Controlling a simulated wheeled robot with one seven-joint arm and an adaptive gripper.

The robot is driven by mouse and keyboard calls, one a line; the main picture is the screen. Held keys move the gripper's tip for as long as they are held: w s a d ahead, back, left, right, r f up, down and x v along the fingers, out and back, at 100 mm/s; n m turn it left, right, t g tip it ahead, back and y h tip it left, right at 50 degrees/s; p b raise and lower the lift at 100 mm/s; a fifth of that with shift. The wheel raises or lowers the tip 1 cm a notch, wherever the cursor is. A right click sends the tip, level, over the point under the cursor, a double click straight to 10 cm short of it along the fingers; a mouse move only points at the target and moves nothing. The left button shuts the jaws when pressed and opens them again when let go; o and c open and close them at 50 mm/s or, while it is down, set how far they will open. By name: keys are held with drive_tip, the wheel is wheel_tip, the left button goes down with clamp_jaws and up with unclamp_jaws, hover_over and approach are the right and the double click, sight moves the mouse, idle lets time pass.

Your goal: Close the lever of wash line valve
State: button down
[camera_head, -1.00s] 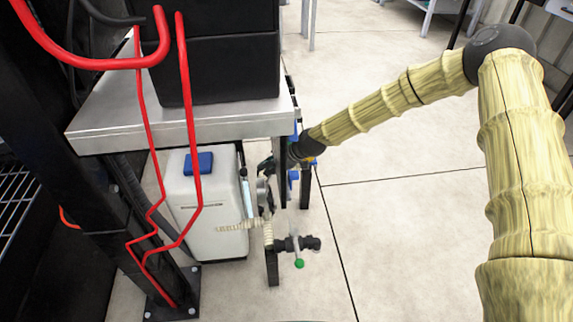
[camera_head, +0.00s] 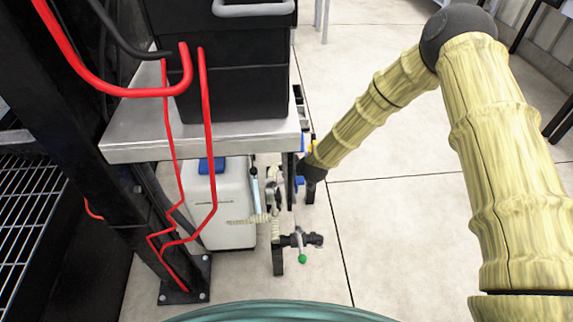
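A low valve assembly (camera_head: 300,240) with dark fittings stands beside the steel table, near the floor. A thin lever with a green end (camera_head: 302,258) hangs down from it. Behind it is a crowded manifold with a round gauge-like part (camera_head: 271,190) and blue and yellow parts; I cannot tell which valve is the wash line one. The dark end of my arm, at my gripper (camera_head: 312,172), is beside the manifold at the table's right edge, above and behind the green-ended lever. My fingers are not discernible, nor is any contact.
A steel table (camera_head: 140,148) carries a black tote (camera_head: 235,75). A white container (camera_head: 222,205) with a blue cap stands below. Red tubing (camera_head: 207,130) and a black post (camera_head: 110,130) are at left. A teal curved surface (camera_head: 275,311) shows at the bottom.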

drive_tip(key=shift+s+d+r+m+h+p, duration=0.15)
drive_tip(key=shift+s+d+m+h+p, duration=0.15)
drive_tip(key=shift+m+p, duration=0.25)
drive_tip(key=shift+s+d+p, duration=0.35)
drive_tip(key=shift+s+p, duration=0.05)
drive_tip(key=shift+p, duration=0.35)
drive_tip(key=shift+s+d+p, duration=0.3)
drive_tip(key=shift+s+p, duration=0.25)
drive_tip(key=shift+p, duration=0.1)
drive_tip(key=shift+s+d+f, duration=0.1)
drive_tip(key=shift+s+f, duration=0.1)
drive_tip(key=v, duration=1.2)
drive_tip(key=s+d+f+m+g+h, duration=0.1)
drive_tip(key=s+d+f+m+g, duration=0.1)
drive_tip(key=s+d+f, duration=0.55)
drive_tip(key=s+d+f+m+g+h, duration=0.1)
drive_tip(key=s+d+f, duration=0.25)
drive_tip(key=s, duration=0.75)
drive_tip(key=s+d+f+m+g+h, duration=0.1)
drive_tip(key=s+d+m+g, duration=0.1)
drive_tip(key=s+d, duration=0.6)
drive_tip(key=s+d+m+g+h, duration=0.15)
drive_tip(key=s+d, duration=0.25)
drive_tip(key=s, duration=0.8)
wheel_tip(320, 180, up, 23)
drive_tip(key=p, duration=2.4)
drive_tip(key=shift+w+a, duration=0.2)
drive_tip(key=shift+r+g, duration=0.1)
drive_tip(key=shift+g, duration=0.15)
